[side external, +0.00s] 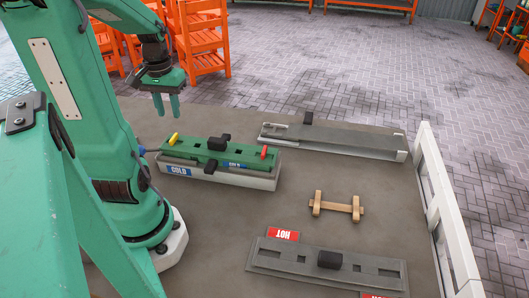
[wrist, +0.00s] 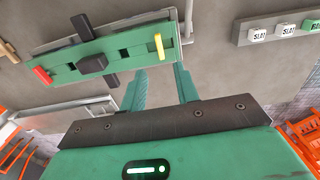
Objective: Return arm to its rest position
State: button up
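My gripper (side external: 166,115) hangs in the air, fingers pointing down, behind and left of the green plate in the side view. Its two fingers stand apart with nothing between them; the gap also shows in the wrist view (wrist: 160,72). The green plate (side external: 198,147), with black, yellow and red knobs, lies on a grey tray labelled COLD (side external: 212,177). The plate also shows in the wrist view (wrist: 65,68), beyond the fingers and apart from them.
A grey mould (side external: 340,137) lies at the table's back. A wooden piece (side external: 336,207) lies right of centre. Another grey mould (side external: 300,259) with red HOT labels (side external: 283,234) lies in front. A white rail (side external: 447,210) borders the right edge.

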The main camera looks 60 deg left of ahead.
jog(key=w+d+r+m+t, duration=0.2)
jog(key=d+m, duration=0.1)
jog(key=d, duration=0.4)
jog(key=w+d+r+m+t, duration=0.1)
jog(key=w+d+r+m, duration=0.1)
jog(key=d, duration=0.6)
jog(key=w+d+r+m+t, duration=0.2)
jog(key=d+r+m, duration=0.2)
jog(key=d, duration=0.4)
jog(key=shift+w+r+t, duration=0.15)
jog(key=shift+w+t, duration=0.05)
jog(key=shift+t, duration=0.1)
